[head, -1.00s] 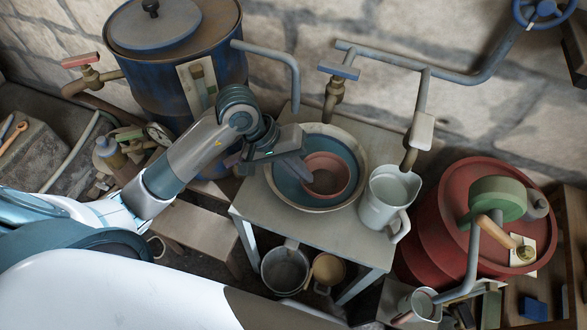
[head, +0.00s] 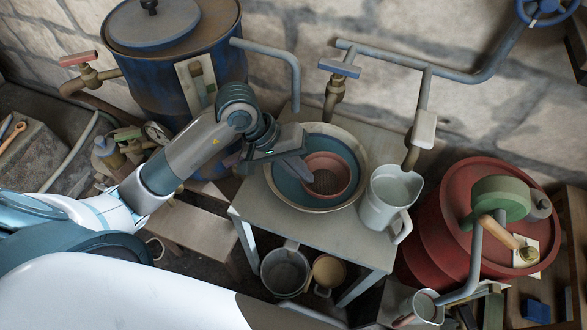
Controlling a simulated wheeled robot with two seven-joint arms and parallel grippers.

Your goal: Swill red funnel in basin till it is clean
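The red funnel (head: 342,190) sits inside the basin (head: 351,144), its round mouth facing up. The basin is round with a pale rim and blue-green inside, and stands on a small grey table (head: 290,227). My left gripper (head: 298,167) reaches over the basin's left rim, with its dark fingertips at the funnel's left edge. The fingers overlap in this view, so I cannot tell whether they grip the funnel's rim or only lie beside it. The funnel's lower part is hidden. My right gripper is not in view.
A pale jug (head: 387,197) stands right of the basin, close to its rim. A tap (head: 335,88) and pipes are behind the table. A blue drum (head: 160,88) stands at the back left and a red drum (head: 440,200) at the right. A bucket (head: 285,270) is below the table front.

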